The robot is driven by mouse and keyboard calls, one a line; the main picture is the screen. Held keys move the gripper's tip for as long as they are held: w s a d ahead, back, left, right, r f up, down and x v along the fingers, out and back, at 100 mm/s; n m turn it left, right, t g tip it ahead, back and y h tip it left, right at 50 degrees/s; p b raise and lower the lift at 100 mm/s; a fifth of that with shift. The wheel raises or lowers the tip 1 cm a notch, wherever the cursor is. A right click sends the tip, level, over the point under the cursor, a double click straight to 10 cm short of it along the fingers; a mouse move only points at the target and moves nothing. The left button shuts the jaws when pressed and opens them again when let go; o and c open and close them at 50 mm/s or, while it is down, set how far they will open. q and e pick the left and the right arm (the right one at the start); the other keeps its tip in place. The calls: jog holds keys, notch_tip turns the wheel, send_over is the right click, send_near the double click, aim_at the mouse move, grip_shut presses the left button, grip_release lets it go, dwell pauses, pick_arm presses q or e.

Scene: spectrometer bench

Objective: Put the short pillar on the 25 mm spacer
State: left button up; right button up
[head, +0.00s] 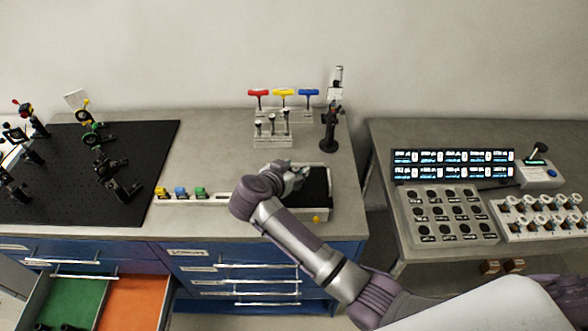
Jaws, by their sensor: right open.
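My right gripper (298,169) is over the black pad (318,190) at the right end of the left bench; its fingers are small and partly hidden by my wrist. It appears empty. Three small blocks, yellow (162,192), blue (181,192) and green (200,192), stand in a row on a light strip to its left. I cannot read which, if any, is the 25 mm spacer. I cannot make out the short pillar; my arm hides part of the pad. My left gripper is not in view.
A rack of red, yellow and blue T-handle tools (283,93) stands behind, beside a dark upright post stand (330,125). A black breadboard (75,170) with optics fills the left. An open drawer (105,300) juts out below. A control panel (450,215) is on the right bench.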

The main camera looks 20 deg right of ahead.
jog(key=p+v, duration=0.2)
jog(key=v, duration=0.1)
jog(key=shift+r, duration=0.1)
jog(key=v, duration=0.4)
jog(key=shift+s+a+b, duration=0.15)
jog(key=shift+a+b, duration=0.05)
jog(key=shift+b, duration=0.2)
